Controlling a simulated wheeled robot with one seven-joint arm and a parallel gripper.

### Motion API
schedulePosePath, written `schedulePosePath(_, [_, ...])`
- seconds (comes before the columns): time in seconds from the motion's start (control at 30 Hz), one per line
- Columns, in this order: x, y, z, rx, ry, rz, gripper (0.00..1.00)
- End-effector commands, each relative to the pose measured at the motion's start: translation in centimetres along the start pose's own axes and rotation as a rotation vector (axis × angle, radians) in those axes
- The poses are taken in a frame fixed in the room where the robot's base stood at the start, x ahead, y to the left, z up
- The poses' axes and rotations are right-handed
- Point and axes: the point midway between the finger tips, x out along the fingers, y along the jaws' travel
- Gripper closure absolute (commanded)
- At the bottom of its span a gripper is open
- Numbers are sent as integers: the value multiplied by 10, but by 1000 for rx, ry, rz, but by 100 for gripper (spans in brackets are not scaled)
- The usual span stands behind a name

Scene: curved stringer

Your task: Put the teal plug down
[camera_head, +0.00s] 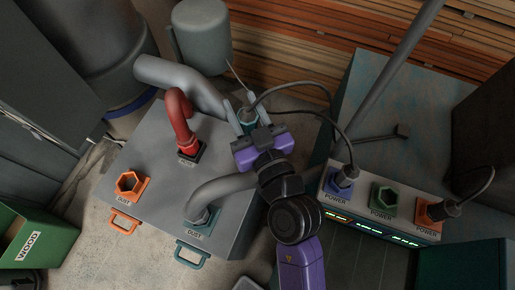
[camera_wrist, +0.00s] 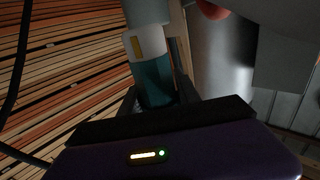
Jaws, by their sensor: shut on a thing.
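The teal plug (camera_head: 248,115) is at the tip of my gripper (camera_head: 243,121) in the head view, above the floor just beyond the upper right corner of the grey dust box. In the head view my gripper hides part of the plug.
The grey dust box (camera_head: 160,215) has an empty orange port (camera_head: 130,185), a red hose (camera_head: 180,118) and a grey hose (camera_head: 222,190). The power box at right has a blue socket (camera_head: 342,180), an empty green socket (camera_head: 384,198) and an orange socket (camera_head: 428,212). Dark cables arc between my gripper and the power box.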

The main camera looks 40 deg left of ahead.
Motion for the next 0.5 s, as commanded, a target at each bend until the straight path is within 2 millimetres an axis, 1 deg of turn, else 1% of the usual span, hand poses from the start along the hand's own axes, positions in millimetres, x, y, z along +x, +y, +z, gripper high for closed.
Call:
schedulePosePath(0.1, [0, -1, 24, 3, -7, -1, 100])
schedulePosePath(0.23, [0, -2, 50, 3, -6, -2, 100])
schedulePosePath(0.5, [0, -1, 90, 3, -5, -1, 100])
